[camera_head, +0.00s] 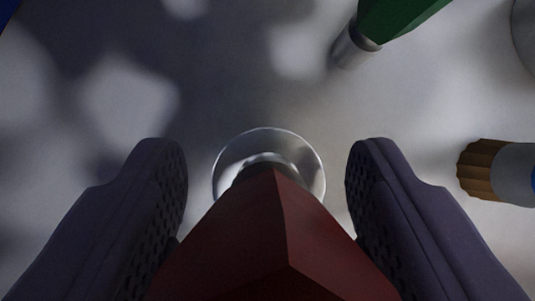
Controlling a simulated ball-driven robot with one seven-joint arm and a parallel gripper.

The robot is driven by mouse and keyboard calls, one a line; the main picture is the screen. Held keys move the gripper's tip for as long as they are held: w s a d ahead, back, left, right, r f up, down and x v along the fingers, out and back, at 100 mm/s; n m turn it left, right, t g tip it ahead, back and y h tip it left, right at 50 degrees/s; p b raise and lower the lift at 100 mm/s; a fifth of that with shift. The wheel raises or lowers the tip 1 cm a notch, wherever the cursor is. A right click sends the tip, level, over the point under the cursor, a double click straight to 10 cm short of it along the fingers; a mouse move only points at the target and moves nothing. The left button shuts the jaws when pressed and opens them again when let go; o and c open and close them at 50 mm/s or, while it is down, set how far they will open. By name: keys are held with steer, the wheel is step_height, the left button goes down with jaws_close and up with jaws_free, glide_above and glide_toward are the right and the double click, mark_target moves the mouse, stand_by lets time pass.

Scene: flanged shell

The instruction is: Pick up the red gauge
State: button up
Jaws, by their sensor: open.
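The red gauge (272,232) is at the bottom middle, seen from close above. It has a faceted dark red body with a round silver flange (236,163) at its far end. My gripper (267,185) is open, with one dark padded finger on each side of the gauge. A gap shows between each fingertip and the silver flange. Lower down, the red body comes close to both fingers, and I cannot tell whether it touches them. The near end of the gauge is cut off by the bottom edge.
A green-handled thing (398,18) with a metal end lies at the top right. A brown ribbed piece with a grey body (511,172) is at the right edge, near my right finger. A grey round thing shows at the top right corner. The grey surface (225,85) ahead is clear.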

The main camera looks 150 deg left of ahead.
jaws_close()
steer(key=shift+r, duration=0.15)
